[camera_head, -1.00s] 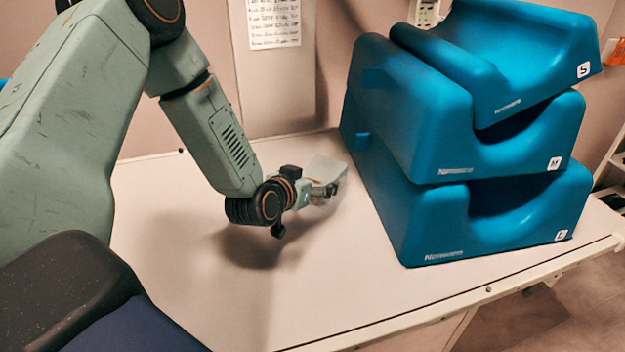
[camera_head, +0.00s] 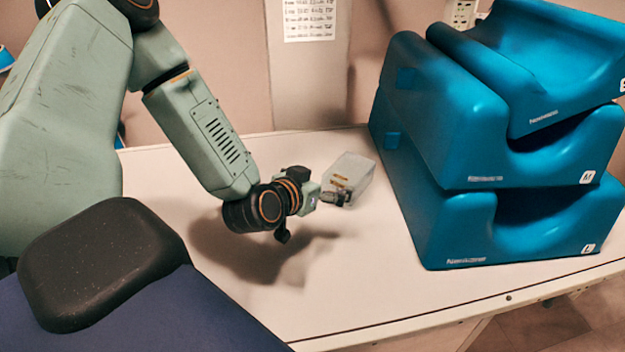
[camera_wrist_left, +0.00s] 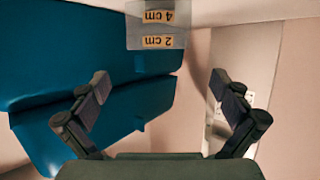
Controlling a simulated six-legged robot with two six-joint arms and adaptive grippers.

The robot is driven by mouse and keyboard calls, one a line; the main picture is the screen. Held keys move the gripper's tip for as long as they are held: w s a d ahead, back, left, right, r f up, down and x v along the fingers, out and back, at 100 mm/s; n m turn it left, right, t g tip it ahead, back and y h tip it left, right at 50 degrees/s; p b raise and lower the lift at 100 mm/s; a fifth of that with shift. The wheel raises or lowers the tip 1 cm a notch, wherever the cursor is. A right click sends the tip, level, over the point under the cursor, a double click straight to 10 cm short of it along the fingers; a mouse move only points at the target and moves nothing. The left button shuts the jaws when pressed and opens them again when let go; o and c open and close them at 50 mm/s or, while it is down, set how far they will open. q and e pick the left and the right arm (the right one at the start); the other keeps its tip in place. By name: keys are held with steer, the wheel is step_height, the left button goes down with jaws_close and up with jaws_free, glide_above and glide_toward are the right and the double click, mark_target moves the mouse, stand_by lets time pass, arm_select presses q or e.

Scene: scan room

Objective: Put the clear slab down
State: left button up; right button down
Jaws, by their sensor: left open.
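The clear slab (camera_head: 352,172) is a see-through, greyish block with orange labels. It stands on the white table beside the blue blocks, though its bottom edge is partly hidden by my gripper in the head view. In the left wrist view the slab (camera_wrist_left: 157,36) is at the top centre, with labels reading 2 cm and 4 cm upside down. My left gripper (camera_head: 338,196) is at the slab's near left side. In the wrist view its fingers (camera_wrist_left: 160,82) are spread wide with nothing between them, and the slab lies beyond the tips. My right gripper is not in view.
Stacked blue contoured blocks (camera_head: 440,205) stand right of the slab, close to it. The white table (camera_head: 330,290) is clear in front. A wall with a paper sheet (camera_head: 309,18) is behind. A dark blue padded thing (camera_head: 130,310) is at the lower left.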

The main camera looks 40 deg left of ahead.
arm_select(q)
steer(key=p+v, duration=0.2)
steer(key=v, duration=0.3)
steer(key=shift+p, duration=0.3)
steer(key=shift+d, duration=0.1)
stand_by(0.3)
stand_by(0.9)
